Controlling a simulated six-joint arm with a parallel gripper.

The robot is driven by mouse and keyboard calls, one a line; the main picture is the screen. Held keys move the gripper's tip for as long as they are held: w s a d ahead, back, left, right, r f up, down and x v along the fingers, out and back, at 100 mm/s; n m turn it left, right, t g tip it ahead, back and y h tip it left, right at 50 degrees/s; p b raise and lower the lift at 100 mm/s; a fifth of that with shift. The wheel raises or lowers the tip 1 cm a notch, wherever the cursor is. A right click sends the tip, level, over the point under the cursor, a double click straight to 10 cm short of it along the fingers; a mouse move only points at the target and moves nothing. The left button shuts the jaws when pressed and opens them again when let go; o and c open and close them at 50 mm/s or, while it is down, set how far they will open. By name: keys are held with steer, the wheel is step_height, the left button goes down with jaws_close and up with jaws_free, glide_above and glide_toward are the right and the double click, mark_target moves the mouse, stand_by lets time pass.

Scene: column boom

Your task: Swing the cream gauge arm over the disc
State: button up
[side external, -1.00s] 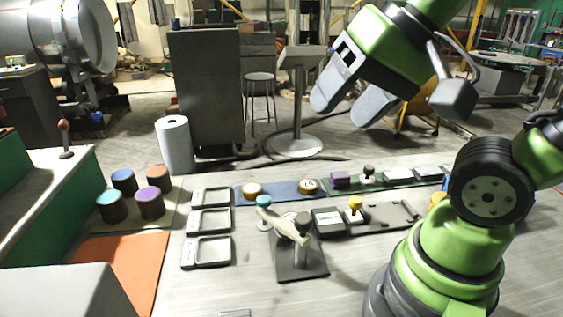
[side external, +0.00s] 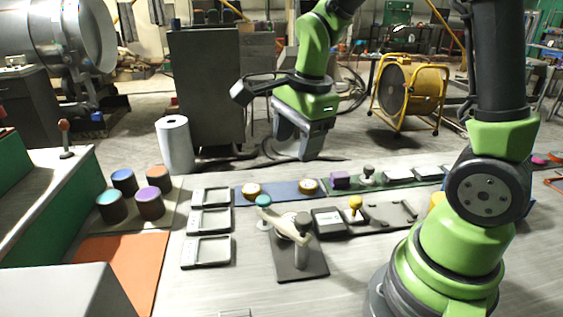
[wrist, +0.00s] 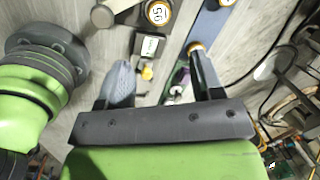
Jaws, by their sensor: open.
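The cream gauge arm (side external: 280,224) lies slanted, held above a dark base plate (side external: 288,270) by a grey post (side external: 301,256) with a dark knob on top. In the side view its free end points back left, close to a teal knob (side external: 263,201). A white-faced round disc with a gold rim and dark figures (wrist: 158,12) shows at the top of the wrist view. The arm partly hides that spot in the side view. My gripper (side external: 297,148) is open and empty, pointing down, above and behind the arm. Its two fingers are spread in the wrist view (wrist: 162,80).
A black box (side external: 328,222) and a yellow knob (side external: 355,204) stand right of the arm. Behind lies a blue strip (side external: 280,193) with gold-rimmed discs. Grey trays (side external: 206,252) are at left, with several coloured cylinders (side external: 150,203) beyond. The front bench is mostly clear.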

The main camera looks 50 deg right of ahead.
mark_target(292, 219)
steer(key=f+m, duration=0.2)
steer(key=f, duration=0.4)
steer(key=w+d+f+m+g, duration=0.1)
steer(key=f+m, duration=0.1)
steer(key=f, duration=0.5)
steer(key=d+f+m+g, duration=0.1)
steer(key=f+m, duration=0.1)
steer(key=f, duration=0.4)
steer(key=shift+w+d+f, duration=0.1)
steer(key=shift+w+f, duration=0.1)
steer(key=shift+w, duration=0.2)
step_height(292, 219, up, 10)
steer(key=w+d+m, duration=0.3)
steer(key=w+d, duration=0.7)
steer(key=shift+m, duration=0.3)
steer(key=shift+w+d+f, duration=0.1)
steer(key=shift+d+f, duration=0.05)
steer(key=shift+f, duration=1.3)
steer(key=shift+w+d+f, duration=0.1)
steer(key=shift+d+f, duration=0.05)
steer(key=shift+f, duration=1.25)
